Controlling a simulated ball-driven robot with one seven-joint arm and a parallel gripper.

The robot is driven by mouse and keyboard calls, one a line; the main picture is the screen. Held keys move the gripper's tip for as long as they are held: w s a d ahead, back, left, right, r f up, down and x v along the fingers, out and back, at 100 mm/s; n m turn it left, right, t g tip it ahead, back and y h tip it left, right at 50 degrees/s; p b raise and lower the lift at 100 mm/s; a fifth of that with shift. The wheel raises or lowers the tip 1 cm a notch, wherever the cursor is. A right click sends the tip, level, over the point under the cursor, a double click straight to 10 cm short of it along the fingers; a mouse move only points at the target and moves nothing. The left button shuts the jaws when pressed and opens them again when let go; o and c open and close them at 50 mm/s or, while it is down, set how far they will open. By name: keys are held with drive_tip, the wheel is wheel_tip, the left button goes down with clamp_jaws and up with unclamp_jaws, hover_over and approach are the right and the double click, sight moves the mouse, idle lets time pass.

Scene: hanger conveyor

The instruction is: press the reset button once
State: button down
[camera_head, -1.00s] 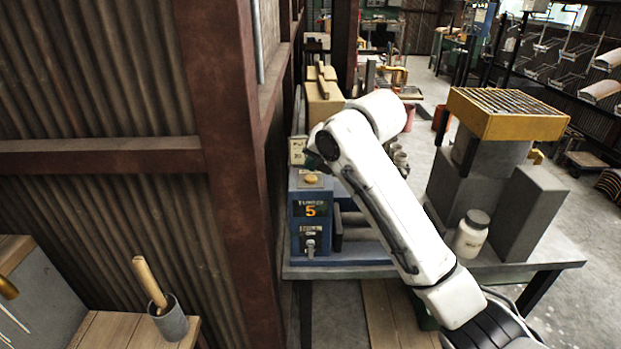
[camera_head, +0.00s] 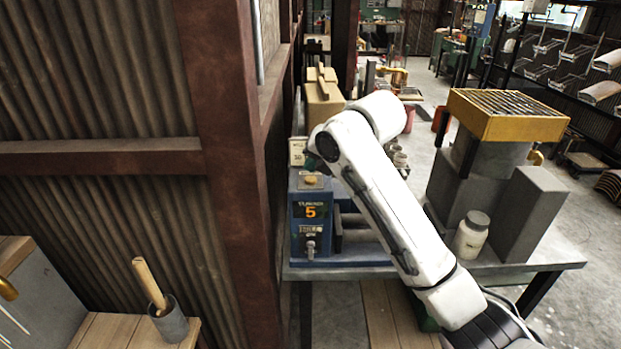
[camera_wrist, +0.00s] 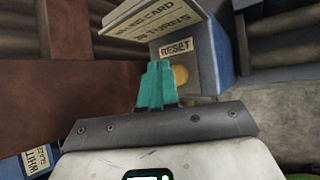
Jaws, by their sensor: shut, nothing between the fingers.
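The reset button (camera_wrist: 181,75) is a round yellow button on a blue-grey box, beside a label reading RESET (camera_wrist: 177,48) in the wrist view. My gripper (camera_wrist: 158,66) shows there as teal fingers, shut and empty. The fingers stand just left of the button and overlap its edge in the picture; I cannot tell whether they touch it. In the head view, a blue box (camera_head: 310,238) with an orange 5 on its display has a small yellow-tan knob (camera_head: 311,180) on top, which looks like the same button.
A sign board (camera_wrist: 153,22) stands close above the fingers in the wrist view. A rusty post (camera_head: 235,200) rises left of the box. A white jar (camera_head: 471,235) and a yellow-framed grate (camera_head: 508,115) stand on the bench's right side.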

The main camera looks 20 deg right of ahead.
sight(314, 180)
idle(0.7)
drive_tip(key=shift+f, duration=0.4)
drive_tip(key=shift+f+b, duration=0.45)
drive_tip(key=shift+f, duration=0.1)
idle(0.6)
idle(0.3)
drive_tip(key=shift+r+p, duration=0.7)
drive_tip(key=shift+r, duration=0.25)
drive_tip(key=shift+r+p, duration=1.85)
drive_tip(key=shift+r, duration=0.75)
drive_tip(key=shift+f, duration=0.1)
